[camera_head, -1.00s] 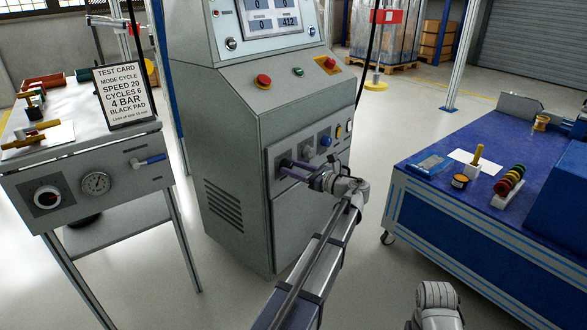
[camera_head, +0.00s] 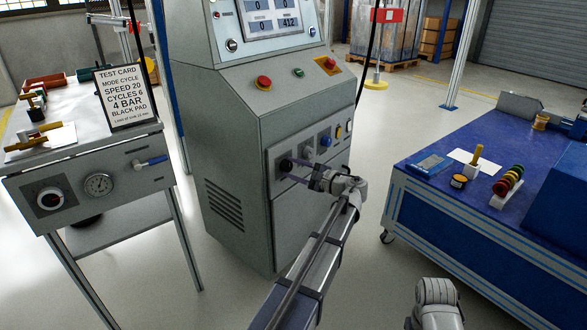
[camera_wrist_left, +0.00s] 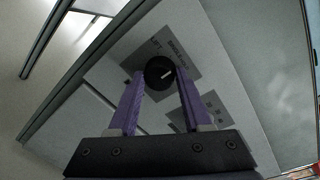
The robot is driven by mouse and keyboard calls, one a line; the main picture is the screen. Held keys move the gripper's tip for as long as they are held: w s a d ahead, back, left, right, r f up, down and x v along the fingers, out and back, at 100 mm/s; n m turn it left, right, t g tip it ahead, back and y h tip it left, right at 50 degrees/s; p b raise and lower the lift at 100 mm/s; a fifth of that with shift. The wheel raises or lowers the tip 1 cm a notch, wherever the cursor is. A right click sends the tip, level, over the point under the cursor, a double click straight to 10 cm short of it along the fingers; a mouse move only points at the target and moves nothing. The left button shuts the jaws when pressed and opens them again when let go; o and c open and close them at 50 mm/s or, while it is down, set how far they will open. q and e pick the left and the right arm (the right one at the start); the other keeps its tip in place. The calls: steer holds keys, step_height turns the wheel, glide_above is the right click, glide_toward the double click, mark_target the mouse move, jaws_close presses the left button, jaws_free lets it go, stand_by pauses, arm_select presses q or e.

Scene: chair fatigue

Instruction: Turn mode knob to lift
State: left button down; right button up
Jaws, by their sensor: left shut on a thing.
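The mode knob (camera_head: 286,165) is a round black knob on the lower front panel of the grey console (camera_head: 290,185). My left gripper (camera_head: 287,169) is shut on it, one purple finger on each side. My right gripper is out of view.
Grey and blue knobs (camera_head: 325,141) sit beside it on the same panel. A bench with a test card (camera_head: 125,96) stands left; a blue workbench (camera_head: 400,200) stands right.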

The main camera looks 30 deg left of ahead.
arm_select(q)
steer(key=n, duration=0.5)
steer(key=shift+s+t, duration=0.2)
steer(key=shift+t, duration=0.1)
steer(key=n, duration=0.5)
steer(key=shift+f+n+t, duration=0.1)
steer(key=shift+n+t, duration=0.2)
steer(key=shift+t, duration=0.1)
steer(key=shift+c, duration=1.7)
jaws_free()
steer(key=v, duration=0.7)
steer(key=shift+d, duration=0.4)
steer(key=shift+s, duration=0.1)
